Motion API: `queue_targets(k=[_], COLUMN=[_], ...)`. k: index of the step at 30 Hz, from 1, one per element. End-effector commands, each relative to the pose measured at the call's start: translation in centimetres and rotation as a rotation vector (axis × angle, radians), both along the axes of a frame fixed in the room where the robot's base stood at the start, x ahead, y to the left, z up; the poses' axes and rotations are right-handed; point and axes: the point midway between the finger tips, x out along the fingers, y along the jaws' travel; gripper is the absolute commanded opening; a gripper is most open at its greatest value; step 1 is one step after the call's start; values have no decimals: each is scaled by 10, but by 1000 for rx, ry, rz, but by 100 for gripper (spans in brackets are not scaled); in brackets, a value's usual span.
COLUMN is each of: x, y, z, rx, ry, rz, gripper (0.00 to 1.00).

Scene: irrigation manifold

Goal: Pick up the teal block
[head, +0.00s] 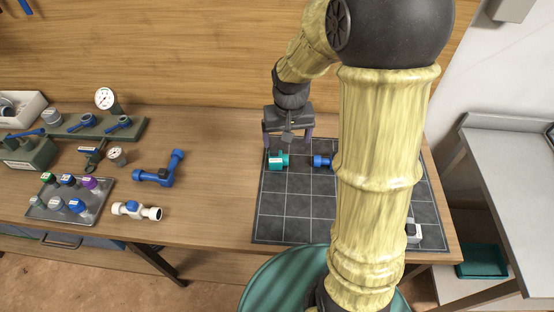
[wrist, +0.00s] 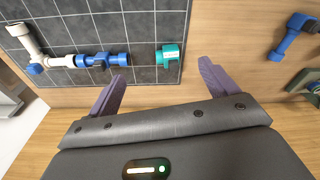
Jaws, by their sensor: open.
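The teal block (head: 278,161) sits on the dark gridded mat (head: 285,205), near its upper left corner in the head view. It has a white label and also shows in the wrist view (wrist: 170,54), near the mat's edge. My gripper (head: 288,140) is open and empty, with its two purple fingers spread apart. In the wrist view my gripper (wrist: 163,74) has the block just beyond the fingertips, between them sideways and nearer the right finger. The fingers do not appear to touch it.
A blue fitting (head: 321,161) lies right of the block; the wrist view shows it joined to white pipe (wrist: 27,45). My arm hides part of the mat. Blue pipe (head: 160,172), a white valve (head: 137,210) and a cap tray (head: 48,214) lie left.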

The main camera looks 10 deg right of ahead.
Motion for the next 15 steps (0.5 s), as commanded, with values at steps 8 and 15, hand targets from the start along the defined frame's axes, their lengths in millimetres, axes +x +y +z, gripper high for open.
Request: queue_targets(k=[8,15], x=[83,95], y=[-4,-4], z=[-25,-29], rx=[12,14], ry=[97,114], rz=[-98,-119], gripper=[85,85])
